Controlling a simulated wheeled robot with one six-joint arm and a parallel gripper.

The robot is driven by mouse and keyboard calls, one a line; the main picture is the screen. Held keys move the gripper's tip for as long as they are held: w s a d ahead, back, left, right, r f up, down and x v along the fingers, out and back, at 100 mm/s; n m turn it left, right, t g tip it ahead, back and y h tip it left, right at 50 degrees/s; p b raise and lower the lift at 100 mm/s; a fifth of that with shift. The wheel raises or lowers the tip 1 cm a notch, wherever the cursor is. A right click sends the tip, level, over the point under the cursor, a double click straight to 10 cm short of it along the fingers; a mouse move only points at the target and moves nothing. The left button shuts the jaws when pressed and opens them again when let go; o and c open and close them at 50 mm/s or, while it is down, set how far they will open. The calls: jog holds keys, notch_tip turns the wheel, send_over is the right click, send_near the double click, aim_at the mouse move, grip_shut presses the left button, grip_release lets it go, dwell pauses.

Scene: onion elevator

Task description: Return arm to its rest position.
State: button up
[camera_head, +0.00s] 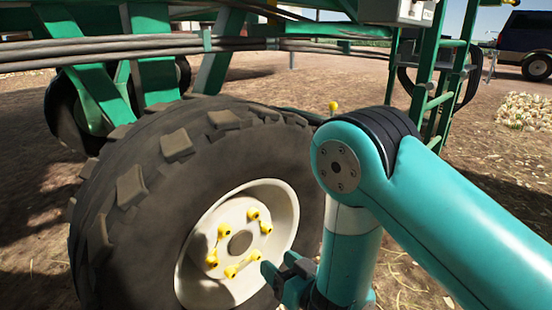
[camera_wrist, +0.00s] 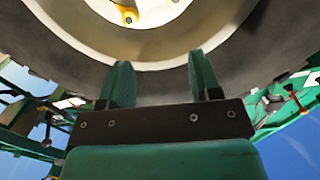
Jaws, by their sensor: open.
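My arm (camera_head: 350,175) is teal and bent at a joint in the right half of the head view. Its lower part hangs down in front of the big wheel's right side. My gripper (camera_head: 272,280) is at the bottom of the head view, beside the wheel's hub. In the wrist view my gripper (camera_wrist: 160,85) shows two separate teal fingers with nothing between them. The wheel's tyre (camera_wrist: 160,85) lies behind the fingers, and the pale rim (camera_wrist: 150,45) is above them. I cannot tell whether the fingers touch the wheel.
The large black tyre (camera_head: 120,215) has a white rim (camera_head: 283,205) with yellow lugs (camera_head: 252,213). Green machine frame (camera_head: 155,60) and hoses run above it. A green ladder (camera_head: 435,100) stands at the right. Bare ground (camera_head: 500,160), a pale heap (camera_head: 523,111) and a dark vehicle (camera_head: 525,40) lie beyond.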

jog(key=d+r+m+g+h+p, duration=0.1)
jog(key=d+r+m+g+h, duration=0.35)
jog(key=r, duration=0.75)
jog(key=s+d+r+n+g+h+p, duration=0.1)
jog(key=s+d+r+n+g, duration=0.35)
jog(key=s, duration=0.65)
jog(key=s+d+r+n+g+h+p, duration=0.1)
jog(key=s+d+r+n+g, duration=0.1)
jog(key=s+d+r+g, duration=0.45)
jog(key=s+r+t+p, duration=0.1)
jog(key=s+r+p, duration=0.1)
jog(key=r+p, duration=1.7)
jog(key=s+a+r+t+p, duration=0.1)
jog(key=r+p, duration=1.7)
jog(key=r, duration=0.1)
jog(key=shift+s+a+r+p, duration=0.2)
jog(key=shift+s+p, duration=0.15)
jog(key=shift+t, duration=0.25)
